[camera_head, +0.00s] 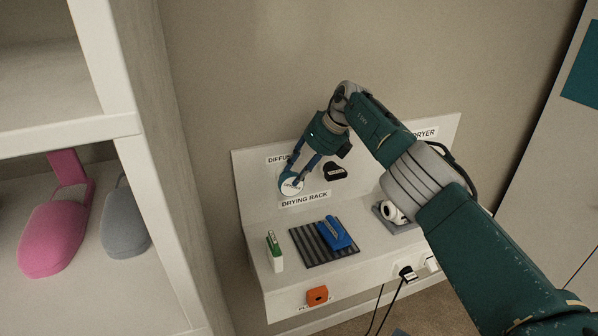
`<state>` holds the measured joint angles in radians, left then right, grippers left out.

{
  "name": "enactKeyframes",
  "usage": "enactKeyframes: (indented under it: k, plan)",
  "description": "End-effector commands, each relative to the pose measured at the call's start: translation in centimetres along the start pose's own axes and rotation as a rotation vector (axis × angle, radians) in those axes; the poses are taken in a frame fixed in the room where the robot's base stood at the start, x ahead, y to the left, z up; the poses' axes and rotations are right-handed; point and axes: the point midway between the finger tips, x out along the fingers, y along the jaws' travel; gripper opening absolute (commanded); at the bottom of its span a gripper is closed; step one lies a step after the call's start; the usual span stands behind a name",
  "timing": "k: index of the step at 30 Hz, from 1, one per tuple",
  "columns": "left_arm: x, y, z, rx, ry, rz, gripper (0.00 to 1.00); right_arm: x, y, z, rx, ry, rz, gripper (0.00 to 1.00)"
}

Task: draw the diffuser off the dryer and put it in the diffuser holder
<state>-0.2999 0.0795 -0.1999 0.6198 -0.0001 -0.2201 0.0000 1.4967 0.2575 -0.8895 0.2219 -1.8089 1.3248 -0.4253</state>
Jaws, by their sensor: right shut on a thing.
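The diffuser (291,187) is a small round piece with a white labelled face and a blue side. It is at the left part of the white back panel, below a partly covered label that starts "DIFFU". My right gripper (294,174) is shut on it from above. The diffuser holder cannot be made out behind the gripper, and I cannot tell whether the diffuser touches it. The dryer (393,212) is white with a dark round opening and lies at the right, partly hidden by my right arm. My left gripper is out of view.
A blue item (334,234) lies on a dark ribbed rack (309,246). A green and white item (274,252) stands at the left. A black labelled piece (335,171) is at the panel. An orange block (317,295) and black plug (407,273) are on the front face. A shelf (150,150) stands left.

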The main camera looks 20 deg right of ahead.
Motion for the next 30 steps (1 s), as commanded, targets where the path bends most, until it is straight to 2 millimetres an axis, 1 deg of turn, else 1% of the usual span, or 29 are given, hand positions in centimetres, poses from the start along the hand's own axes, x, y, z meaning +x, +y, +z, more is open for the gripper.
enactKeyframes:
  k: [5,6,8,9,20,25,30]
  plan:
    - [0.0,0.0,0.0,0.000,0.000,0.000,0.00,-0.1,0.0,0.2,-0.002,-0.006,-0.003,0.00]
    - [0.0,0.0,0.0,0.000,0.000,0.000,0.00,-0.1,0.0,0.2,-0.002,-0.007,-0.003,0.34]
    - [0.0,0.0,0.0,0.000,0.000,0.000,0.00,-0.2,-0.1,0.3,-0.002,-0.007,-0.004,0.46]
    - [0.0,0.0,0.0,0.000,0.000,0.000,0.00,-0.1,-0.1,0.3,-0.002,-0.007,-0.003,0.54]
    - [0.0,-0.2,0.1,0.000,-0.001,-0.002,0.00,-0.2,-0.1,0.2,-0.002,-0.004,-0.002,0.54]
    - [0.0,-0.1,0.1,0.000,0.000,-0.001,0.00,-1.4,-0.2,0.3,-0.003,-0.008,-0.003,0.54]
    - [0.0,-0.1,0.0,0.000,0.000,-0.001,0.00,-3.3,-0.2,0.1,-0.004,-0.005,-0.005,0.54]
